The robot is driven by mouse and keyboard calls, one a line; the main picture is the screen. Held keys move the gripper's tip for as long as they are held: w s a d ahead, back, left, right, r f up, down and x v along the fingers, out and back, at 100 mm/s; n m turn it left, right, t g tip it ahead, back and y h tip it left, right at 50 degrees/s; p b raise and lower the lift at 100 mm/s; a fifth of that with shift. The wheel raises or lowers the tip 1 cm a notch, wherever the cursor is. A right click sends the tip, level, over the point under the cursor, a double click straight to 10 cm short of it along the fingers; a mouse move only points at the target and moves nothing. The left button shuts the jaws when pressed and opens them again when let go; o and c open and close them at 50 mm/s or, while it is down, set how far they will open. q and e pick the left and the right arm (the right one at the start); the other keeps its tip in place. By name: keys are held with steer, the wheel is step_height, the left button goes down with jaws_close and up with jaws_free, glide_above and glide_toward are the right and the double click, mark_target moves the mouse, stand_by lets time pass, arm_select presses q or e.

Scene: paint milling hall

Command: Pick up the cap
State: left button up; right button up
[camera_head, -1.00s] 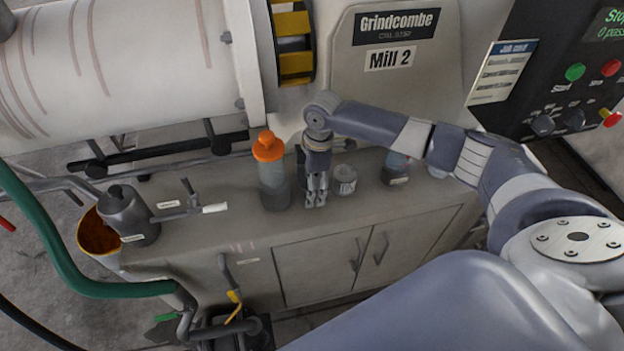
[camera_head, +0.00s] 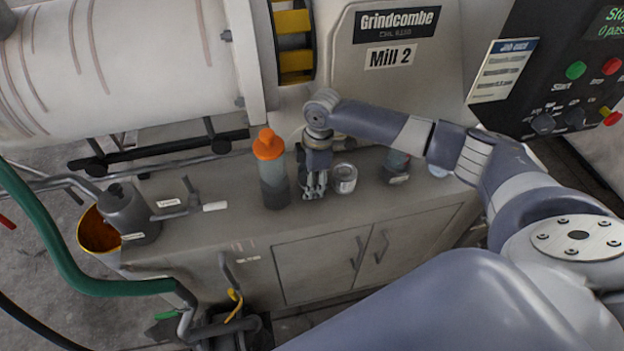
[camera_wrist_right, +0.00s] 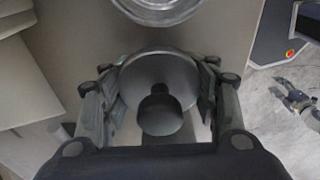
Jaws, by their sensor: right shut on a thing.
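The cap (camera_wrist_right: 150,72) is a grey round disc with a darker knob on it, seen in the right wrist view. My right gripper (camera_wrist_right: 160,100) has its fingers on either side of the cap and is shut on it. In the head view my right gripper (camera_head: 315,190) points down over the bench top, between a bottle and a tin; the cap is hard to make out there. My left gripper (camera_wrist_right: 285,97) shows small at the right edge of the wrist view, over the floor; its jaws are too small to judge.
An orange-topped bottle (camera_head: 273,180) stands just left of my right gripper, and an open metal tin (camera_head: 344,179) just right. A dark jar (camera_head: 396,168) is farther right. A grey can (camera_head: 128,212) and valve handle are at left. The bench front between is clear.

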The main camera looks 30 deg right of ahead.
steer(key=shift+r, duration=0.2)
step_height(320, 180, up, 10)
steer(key=shift+f+b, duration=0.15)
steer(key=shift+b, duration=0.45)
steer(key=shift+s+a+r+m, duration=0.3)
steer(key=shift+a+m, duration=0.05)
steer(key=shift+m, duration=0.05)
steer(key=s+a+r+m, duration=0.2)
steer(key=s+m, duration=0.5)
steer(key=s+a+r+m+t+h, duration=0.1)
steer(key=s+a+r+m, duration=0.2)
steer(key=s+m, duration=0.4)
steer(key=shift+s+a+r, duration=0.25)
steer(key=shift+r, duration=0.05)
steer(key=shift+a+f, duration=0.1)
